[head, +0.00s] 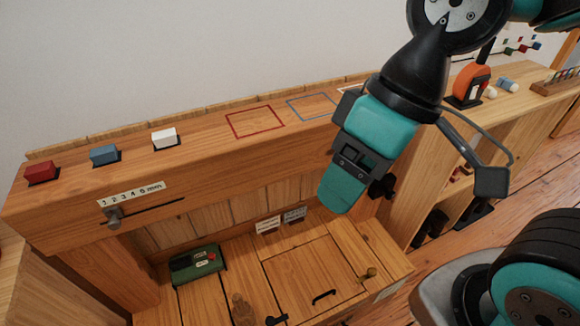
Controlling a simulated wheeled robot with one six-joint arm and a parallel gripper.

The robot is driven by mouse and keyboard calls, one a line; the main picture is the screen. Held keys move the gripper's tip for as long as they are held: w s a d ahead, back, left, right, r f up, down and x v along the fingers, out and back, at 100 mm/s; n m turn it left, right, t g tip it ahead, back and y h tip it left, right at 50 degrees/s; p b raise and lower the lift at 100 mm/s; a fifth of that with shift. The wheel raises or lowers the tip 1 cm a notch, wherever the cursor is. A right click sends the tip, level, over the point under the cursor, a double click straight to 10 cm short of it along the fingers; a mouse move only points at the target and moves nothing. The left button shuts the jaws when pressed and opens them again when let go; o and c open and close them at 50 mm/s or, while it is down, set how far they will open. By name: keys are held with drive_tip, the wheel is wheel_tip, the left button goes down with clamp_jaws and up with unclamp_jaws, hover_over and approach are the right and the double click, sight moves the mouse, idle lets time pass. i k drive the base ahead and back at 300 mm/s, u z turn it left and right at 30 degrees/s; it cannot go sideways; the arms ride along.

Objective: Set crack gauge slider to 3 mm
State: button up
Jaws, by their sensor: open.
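The crack gauge has a white scale label (131,193) reading 1 to 5 mm on the front face of the upper wooden beam. Its grey metal slider (114,218) sits below the label, at the left end of the visible dark slot (158,206). The slot runs right from the slider. The exact mark it points to is too small to tell. My gripper (338,192) hangs empty, well to the right of the slider and in front of the beam. It is open; its teal body hides most of the gap between the fingers.
Red (41,172), blue (104,154) and white (164,138) blocks sit on the beam top, with red (254,121) and blue (311,106) outlines. A green box (197,263) and a hatch (314,276) lie below. An orange tool (469,86) stands right. The space before the slot is clear.

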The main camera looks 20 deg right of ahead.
sight(112, 214)
drive_tip(key=z, duration=0.85)
drive_tip(key=k, duration=0.7)
drive_tip(key=u, duration=1.2)
drive_tip(key=i, duration=0.5)
drive_tip(key=z, duration=0.05)
